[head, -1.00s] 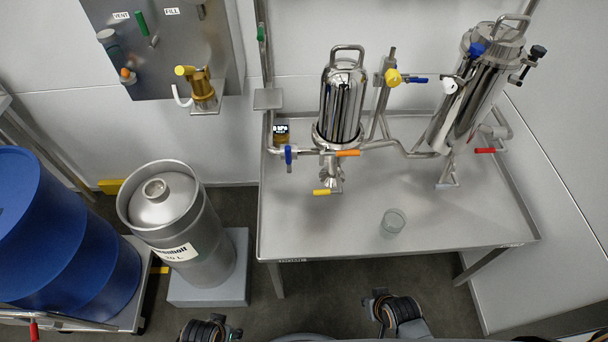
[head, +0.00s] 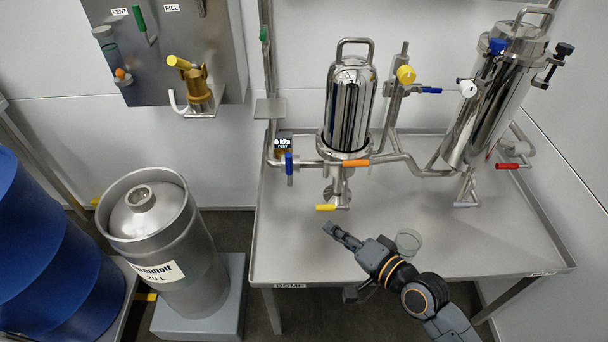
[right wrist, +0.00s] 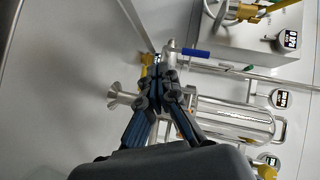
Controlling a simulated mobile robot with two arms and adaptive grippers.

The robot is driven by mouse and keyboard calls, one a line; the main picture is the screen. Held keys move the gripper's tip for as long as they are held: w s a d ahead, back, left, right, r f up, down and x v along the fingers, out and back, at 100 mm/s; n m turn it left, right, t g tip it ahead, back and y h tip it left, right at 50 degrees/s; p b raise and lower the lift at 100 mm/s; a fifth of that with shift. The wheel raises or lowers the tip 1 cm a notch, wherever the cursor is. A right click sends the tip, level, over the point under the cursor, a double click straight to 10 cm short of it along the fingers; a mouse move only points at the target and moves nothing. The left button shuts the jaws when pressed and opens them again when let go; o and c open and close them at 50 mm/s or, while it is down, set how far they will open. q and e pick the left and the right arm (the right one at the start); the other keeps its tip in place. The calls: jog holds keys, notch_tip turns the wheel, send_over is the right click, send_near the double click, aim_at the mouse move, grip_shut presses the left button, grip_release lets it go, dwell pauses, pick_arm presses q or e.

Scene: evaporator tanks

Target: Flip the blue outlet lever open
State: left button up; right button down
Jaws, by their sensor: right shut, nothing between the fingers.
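A blue lever (head: 289,163) stands upright across the horizontal steel pipe at the left of the near steel filter housing (head: 347,110). A second blue lever (head: 431,90) lies level on the pipework right of that housing; I cannot tell from labels which is the outlet. A blue lever also shows in the right wrist view (right wrist: 196,52), beyond the fingers and to their right. My right gripper (head: 332,229) is shut and empty, over the table below and right of the first blue lever, apart from it. It also shows in the right wrist view (right wrist: 157,76). My left gripper is out of view.
A yellow lever (head: 326,208) sits low under the housing, close to my right gripper, and an orange lever (head: 356,162) above it. A glass beaker (head: 408,242) stands beside my right arm. A red lever (head: 507,166) is at the far right. The front-left steel table (head: 285,235) is clear.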

aim_at(289, 164)
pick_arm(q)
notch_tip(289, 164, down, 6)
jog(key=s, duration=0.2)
pick_arm(e)
jog(key=w+d+r+m+t, duration=0.3)
jog(key=w+r+m, duration=0.1)
jog(key=w+m, duration=0.1)
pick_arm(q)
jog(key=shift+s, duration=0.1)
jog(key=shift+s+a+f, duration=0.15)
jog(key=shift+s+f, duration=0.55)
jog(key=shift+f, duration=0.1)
pick_arm(e)
jog(key=s+a+x, duration=0.1)
jog(key=a+x, duration=0.1)
jog(key=x, duration=1)
jog(key=shift+a+r, duration=0.15)
jog(key=shift+a, duration=0.3)
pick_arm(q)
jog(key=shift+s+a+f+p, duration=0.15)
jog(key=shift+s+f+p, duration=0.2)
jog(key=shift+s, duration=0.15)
pick_arm(e)
jog(key=shift+a+r, duration=0.1)
jog(key=shift+a, duration=0.1)
